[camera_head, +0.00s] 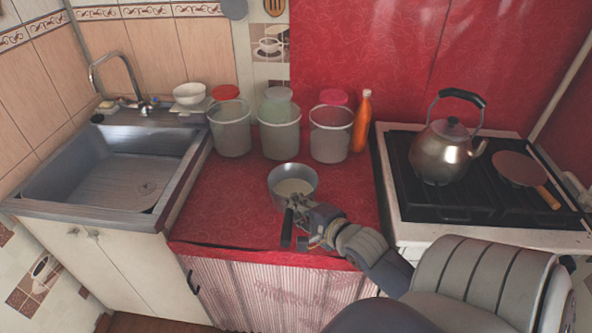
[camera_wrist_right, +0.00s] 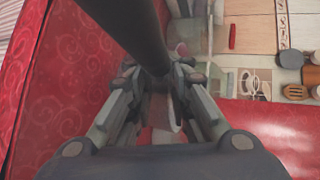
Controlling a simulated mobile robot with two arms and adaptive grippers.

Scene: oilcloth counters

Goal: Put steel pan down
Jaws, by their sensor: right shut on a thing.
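The steel pan (camera_head: 292,177) is a small grey pot with pale contents or a pale inner base. It is upright over the red oilcloth counter (camera_head: 225,205), near the middle. I cannot tell whether its base touches the cloth. My right gripper (camera_head: 298,207) is shut on the pan's dark handle, at the near side of the pan. In the right wrist view the dark handle (camera_wrist_right: 125,25) runs between the fingers of the right gripper (camera_wrist_right: 158,75). The fingers hide part of the handle. My left gripper is out of view.
Several tall translucent containers, one of them here (camera_head: 330,135), and an orange bottle (camera_head: 362,122) stand behind the pan. The sink (camera_head: 60,185) is at left. A kettle (camera_head: 441,152) stands on the stove (camera_head: 395,200) at right. Cloth left of the pan is clear.

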